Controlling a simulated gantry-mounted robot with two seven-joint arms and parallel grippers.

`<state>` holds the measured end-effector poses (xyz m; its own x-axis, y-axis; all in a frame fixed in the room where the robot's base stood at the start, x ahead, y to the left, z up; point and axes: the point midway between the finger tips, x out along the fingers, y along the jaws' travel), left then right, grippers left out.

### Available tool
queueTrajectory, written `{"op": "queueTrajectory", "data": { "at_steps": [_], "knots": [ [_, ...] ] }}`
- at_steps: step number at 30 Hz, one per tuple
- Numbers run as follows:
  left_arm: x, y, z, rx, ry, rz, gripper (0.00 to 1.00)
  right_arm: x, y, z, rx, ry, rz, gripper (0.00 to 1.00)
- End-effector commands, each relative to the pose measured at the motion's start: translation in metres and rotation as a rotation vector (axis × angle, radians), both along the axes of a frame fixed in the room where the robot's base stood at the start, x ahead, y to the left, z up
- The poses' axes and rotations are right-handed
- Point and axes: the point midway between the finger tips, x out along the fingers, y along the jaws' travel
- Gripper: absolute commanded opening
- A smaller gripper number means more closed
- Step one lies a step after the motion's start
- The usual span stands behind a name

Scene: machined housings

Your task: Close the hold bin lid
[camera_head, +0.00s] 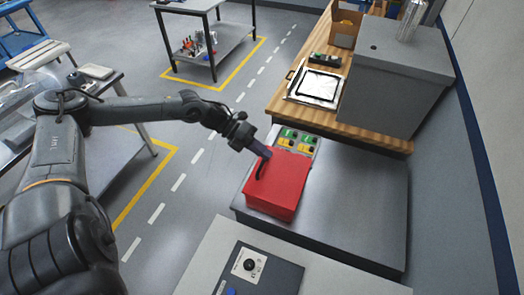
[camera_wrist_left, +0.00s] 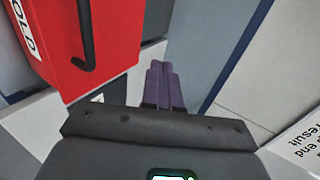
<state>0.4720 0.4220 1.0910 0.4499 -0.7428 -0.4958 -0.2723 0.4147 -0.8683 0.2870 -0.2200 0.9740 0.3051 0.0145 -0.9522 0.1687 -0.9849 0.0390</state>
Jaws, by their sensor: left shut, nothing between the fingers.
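The red hold bin (camera_head: 284,184) stands on the grey bench. A broad red face is turned up in the head view, with a black handle (camera_head: 261,168) along its left side. I cannot tell from here whether the lid is fully shut. My left gripper (camera_head: 266,153) is shut and empty at the bin's far left corner, close to the handle. In the left wrist view the shut purple fingers (camera_wrist_left: 161,84) are beside a red panel (camera_wrist_left: 100,60) with a white, partly cut-off label and the black handle (camera_wrist_left: 86,40). My right gripper is not in view.
A panel with green and yellow parts (camera_head: 294,141) lies just behind the bin. A large grey box (camera_head: 395,85) and a framed tray (camera_head: 316,87) are on the wooden bench behind. A dark control panel (camera_head: 262,272) is in front. The grey surface (camera_head: 355,195) right of the bin is clear.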

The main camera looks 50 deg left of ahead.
Motion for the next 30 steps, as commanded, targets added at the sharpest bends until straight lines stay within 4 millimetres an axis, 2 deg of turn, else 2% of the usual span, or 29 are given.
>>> {"op": "queueTrajectory", "data": {
  "at_steps": [12, 21, 30],
  "knots": [
    [-0.008, 0.018, -0.053, -0.223, -0.131, -0.010, 0.00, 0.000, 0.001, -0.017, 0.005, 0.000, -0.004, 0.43],
    [-0.011, 0.025, -0.071, -0.225, -0.135, -0.014, 0.00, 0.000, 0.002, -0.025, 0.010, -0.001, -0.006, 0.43],
    [-0.012, 0.026, -0.074, -0.225, -0.135, -0.014, 0.00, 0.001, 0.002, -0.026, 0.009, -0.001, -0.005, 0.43]
  ]
}}
